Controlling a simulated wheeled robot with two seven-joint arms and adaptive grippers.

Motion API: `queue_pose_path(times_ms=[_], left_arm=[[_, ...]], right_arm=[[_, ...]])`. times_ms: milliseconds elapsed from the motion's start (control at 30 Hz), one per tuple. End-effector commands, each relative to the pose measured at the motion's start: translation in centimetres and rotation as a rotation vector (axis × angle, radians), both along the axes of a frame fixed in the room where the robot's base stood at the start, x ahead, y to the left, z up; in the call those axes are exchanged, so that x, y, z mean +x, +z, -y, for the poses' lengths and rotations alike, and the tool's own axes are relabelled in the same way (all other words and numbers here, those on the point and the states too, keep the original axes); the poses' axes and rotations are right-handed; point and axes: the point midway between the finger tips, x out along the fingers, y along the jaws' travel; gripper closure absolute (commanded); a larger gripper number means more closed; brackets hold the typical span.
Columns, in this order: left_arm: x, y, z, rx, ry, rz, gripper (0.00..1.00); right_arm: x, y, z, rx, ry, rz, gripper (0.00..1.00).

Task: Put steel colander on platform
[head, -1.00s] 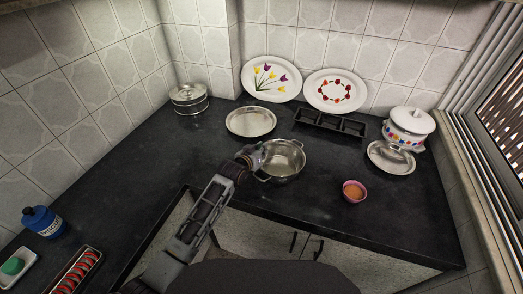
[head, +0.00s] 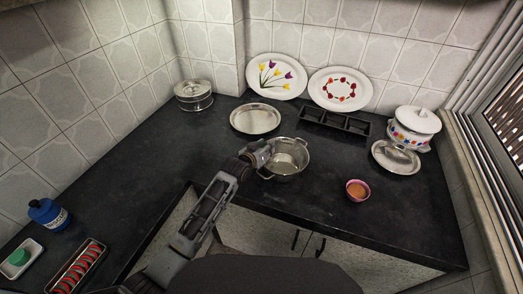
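The steel colander (head: 291,168) is a shiny round bowl with side handles, upright on the dark counter (head: 330,205) near its front edge. My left gripper (head: 265,152) is at the colander's left rim and overlaps it in the head view. Its fingers are small and dark here, so I cannot tell whether they are closed on the rim. My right gripper is out of view. Nothing here is clearly a platform; a black divided rack (head: 336,122) stands behind the colander, and a round steel plate (head: 255,119) lies behind and left.
A small pink bowl (head: 357,190) is right of the colander. A steel dish (head: 396,158) and a white lidded pot (head: 414,130) stand farther right. Two decorated plates (head: 275,77) (head: 340,89) lean on the wall. A steel container (head: 193,96) is back left.

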Motion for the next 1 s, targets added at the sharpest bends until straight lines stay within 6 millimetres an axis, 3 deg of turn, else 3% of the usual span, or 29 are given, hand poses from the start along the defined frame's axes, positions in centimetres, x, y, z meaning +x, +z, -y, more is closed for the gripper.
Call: queue_pose_path(times_ms=[367, 600, 1000], left_arm=[[-1.4, 0.8, -0.7, -0.001, 0.0, 0.0, 0.68], [-3.2, 1.5, -1.6, 0.0, 0.001, 0.0, 0.68], [-6.3, 2.9, -3.1, 0.0, 0.0, 0.0, 0.68]], right_arm=[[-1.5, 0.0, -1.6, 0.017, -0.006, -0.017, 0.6], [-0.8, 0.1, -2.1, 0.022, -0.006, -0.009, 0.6], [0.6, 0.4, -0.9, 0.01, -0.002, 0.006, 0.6]])
